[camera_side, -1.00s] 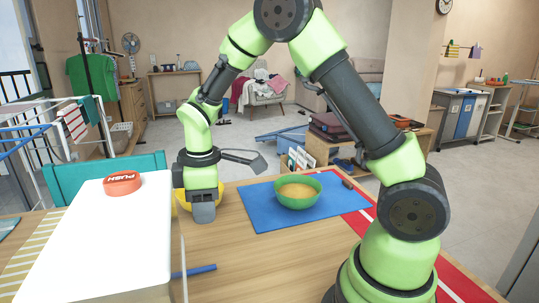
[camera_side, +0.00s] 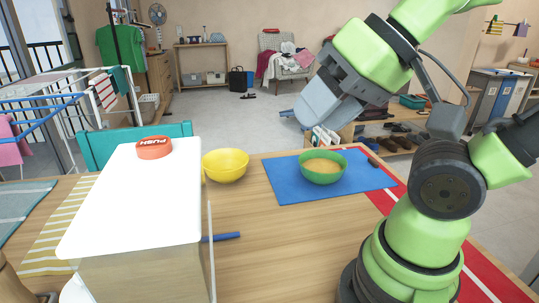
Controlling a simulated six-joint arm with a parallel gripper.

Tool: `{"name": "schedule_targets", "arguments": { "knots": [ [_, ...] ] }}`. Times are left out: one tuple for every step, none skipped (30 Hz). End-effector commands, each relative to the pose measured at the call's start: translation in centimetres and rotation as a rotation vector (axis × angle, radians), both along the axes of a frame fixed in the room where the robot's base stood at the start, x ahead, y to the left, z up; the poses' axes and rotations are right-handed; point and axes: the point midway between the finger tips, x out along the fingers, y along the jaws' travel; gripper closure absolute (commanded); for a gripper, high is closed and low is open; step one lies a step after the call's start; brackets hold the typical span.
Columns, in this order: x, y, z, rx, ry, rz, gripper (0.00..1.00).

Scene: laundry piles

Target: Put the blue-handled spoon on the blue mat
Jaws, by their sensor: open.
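A blue handle (camera_side: 222,237), which looks like the spoon's, lies on the wooden table at the right side of a white box (camera_side: 130,205). Its left end is hidden by the box and a thin clear panel, and I see no spoon bowl. The blue mat (camera_side: 285,187) lies flat at the right of the table. A green bowl (camera_side: 323,174) with tan contents stands on it. My gripper (camera_side: 318,108) is raised above and behind the mat, well away from the handle. It is open, and I see nothing held in it.
The white box carries a red PUSH button (camera_side: 154,147) on top. A clear upright panel (camera_side: 211,255) stands at its right side. A yellow bowl (camera_side: 226,166) is behind the box. A small dark item (camera_side: 373,162) is near the mat.

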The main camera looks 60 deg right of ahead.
Motion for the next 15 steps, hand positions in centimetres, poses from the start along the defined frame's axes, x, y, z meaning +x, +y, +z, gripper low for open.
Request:
{"name": "schedule_targets", "arguments": {
  "knots": [
    [0.0,0.0,0.0,0.0,0.0,0.0,0.54],
    [0.0,0.0,0.0,0.0,0.001,0.0,0.54],
    [0.0,0.0,0.0,0.0,0.001,0.001,0.54],
    [0.0,0.0,0.0,-0.001,0.0,0.001,0.54],
    [0.0,0.0,0.0,-0.001,0.0,0.002,0.54],
    [0.0,0.0,0.0,-0.001,0.0,0.002,0.54],
    [0.0,0.0,0.0,-0.001,0.0,0.002,0.54],
    [0.0,0.0,0.0,-0.001,0.0,0.002,0.54],
    [0.0,0.0,0.0,-0.002,0.0,0.002,0.54],
    [0.1,0.0,0.1,-0.002,0.0,0.002,0.54],
    [0.1,0.0,0.2,-0.003,-0.002,0.003,0.54],
    [0.1,0.0,0.5,-0.002,-0.003,0.003,0.54],
    [0.1,0.0,0.8,-0.001,-0.003,0.003,0.54],
    [0.1,0.0,1.2,-0.002,-0.004,0.004,0.54],
    [0.2,0.0,1.9,-0.003,-0.006,0.003,0.54]
  ]
}}
